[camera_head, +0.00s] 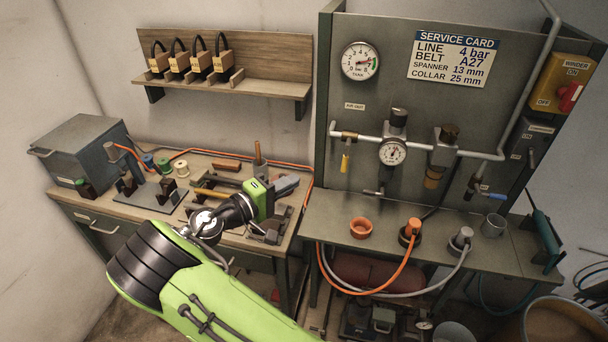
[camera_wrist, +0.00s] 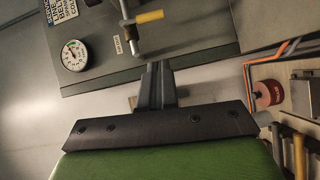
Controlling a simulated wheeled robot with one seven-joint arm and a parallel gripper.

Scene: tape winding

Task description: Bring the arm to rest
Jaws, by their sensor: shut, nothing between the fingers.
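My green arm reaches from the bottom of the head view up over the wooden workbench (camera_head: 150,205). My gripper (camera_head: 290,183) points right, above the tools at the bench's right end. In the wrist view its dark fingers (camera_wrist: 158,68) are together with nothing between them. They appear in front of the grey panel's lower edge, and I cannot tell the exact distance. The arm hides part of the bench front and the tools under it.
The grey panel (camera_head: 400,90) carries a round gauge (camera_head: 361,61), pipes and a yellow-handled valve (camera_head: 345,163). An orange hose (camera_head: 365,292) loops before the panel's ledge. A grey metal box (camera_head: 85,150) stands at the bench's left.

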